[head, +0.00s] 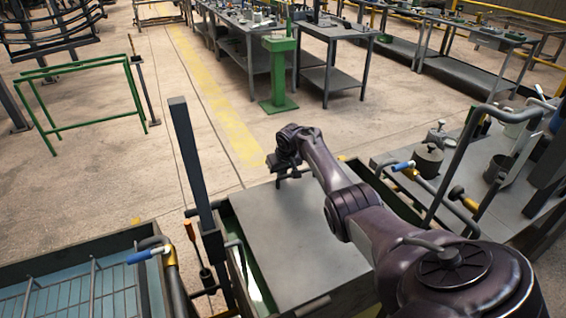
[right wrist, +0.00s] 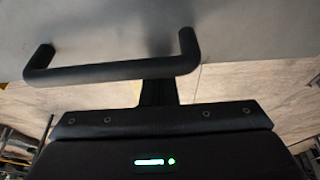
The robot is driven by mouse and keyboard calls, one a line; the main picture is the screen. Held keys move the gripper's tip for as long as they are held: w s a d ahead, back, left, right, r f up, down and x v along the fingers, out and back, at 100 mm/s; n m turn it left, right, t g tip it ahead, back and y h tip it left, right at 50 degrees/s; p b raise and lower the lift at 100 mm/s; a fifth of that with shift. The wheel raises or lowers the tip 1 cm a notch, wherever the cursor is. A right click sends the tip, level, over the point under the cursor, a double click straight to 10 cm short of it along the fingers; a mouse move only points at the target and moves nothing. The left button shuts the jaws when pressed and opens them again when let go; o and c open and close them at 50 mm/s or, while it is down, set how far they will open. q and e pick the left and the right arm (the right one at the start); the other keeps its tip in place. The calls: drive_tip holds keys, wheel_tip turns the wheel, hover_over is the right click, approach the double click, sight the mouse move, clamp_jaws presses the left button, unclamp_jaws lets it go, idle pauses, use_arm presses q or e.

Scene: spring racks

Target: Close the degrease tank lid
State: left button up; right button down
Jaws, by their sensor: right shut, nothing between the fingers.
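The degrease tank lid (head: 290,235) is a flat grey panel at the lower middle of the head view. Green tank wall (head: 237,235) and a bright strip of the inside show along its left side, so a gap is visible there. I cannot tell whether the lid is level or tilted. My right gripper (head: 284,178) is at the lid's far edge, shut and empty. In the right wrist view, a black bar handle (right wrist: 115,72) stands out from the grey lid surface, just beyond the dark fingers (right wrist: 158,92). I cannot tell whether they touch it. My left gripper is not in view.
A tank with a wire basket (head: 75,295) stands at lower left. A dark upright post (head: 190,165) rises beside the lid. A grey bench with pots (head: 428,160) and pipes is at right. A green stand (head: 278,75) is beyond; open floor lies between.

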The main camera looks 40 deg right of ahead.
wheel_tip(320, 180, up, 5)
drive_tip(key=p, duration=0.5)
drive_tip(key=shift+w+f, duration=0.1)
drive_tip(key=shift+f, duration=0.05)
drive_tip(key=d+v, duration=0.1)
drive_tip(key=v, duration=0.8)
drive_tip(key=shift+a+r+b, duration=0.2)
drive_tip(key=shift+a+b, duration=0.15)
drive_tip(key=shift+a, duration=0.1)
